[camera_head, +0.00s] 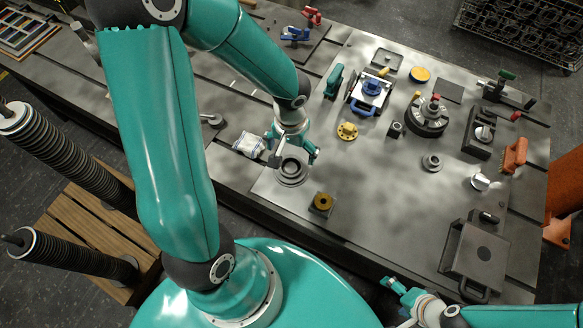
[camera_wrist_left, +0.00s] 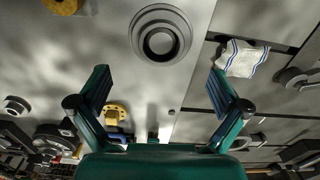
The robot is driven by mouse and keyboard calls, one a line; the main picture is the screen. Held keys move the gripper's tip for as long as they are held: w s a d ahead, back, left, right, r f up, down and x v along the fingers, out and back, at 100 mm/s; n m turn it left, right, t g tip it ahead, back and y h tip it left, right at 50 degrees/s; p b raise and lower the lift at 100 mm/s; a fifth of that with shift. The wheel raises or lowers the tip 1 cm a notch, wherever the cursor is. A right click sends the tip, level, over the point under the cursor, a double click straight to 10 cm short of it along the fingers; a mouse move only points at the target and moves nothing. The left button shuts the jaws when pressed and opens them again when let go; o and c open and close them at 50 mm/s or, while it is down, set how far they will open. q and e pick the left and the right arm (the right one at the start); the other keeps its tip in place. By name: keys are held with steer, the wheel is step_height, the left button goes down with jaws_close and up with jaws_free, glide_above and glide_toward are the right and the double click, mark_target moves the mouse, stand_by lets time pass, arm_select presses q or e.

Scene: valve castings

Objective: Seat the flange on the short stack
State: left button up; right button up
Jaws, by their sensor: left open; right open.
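A stepped stack of grey rings (camera_head: 291,172) with a hole in its middle stands near the table's front edge; it also shows at the top of the left wrist view (camera_wrist_left: 140,36). A yellow flange with lobes (camera_head: 347,131) lies farther back on the table, and shows beyond the left finger in the left wrist view (camera_wrist_left: 115,112). I cannot tell which part is the task's flange. My left gripper (camera_head: 293,156) is open and empty, above and just behind the grey stack. My right gripper (camera_head: 394,294) is open and empty at the table's front edge.
A small grey ring (camera_head: 432,162) and a round chuck (camera_head: 426,120) stand to the right. The table's middle is clear.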

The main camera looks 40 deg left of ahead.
mark_target(290, 168)
arm_select(q)
steer(key=shift+w+a+f+b, duration=0.1)
steer(key=shift+f+b, duration=0.2)
steer(key=shift+f, duration=1.7)
steer(key=shift+a+f+b, duration=0.1)
steer(key=shift+f+b, duration=0.2)
steer(key=shift+f, duration=1.7)
steer(key=shift+d, duration=0.1)
steer(key=c, duration=1.8)
steer(key=shift+r, duration=0.15)
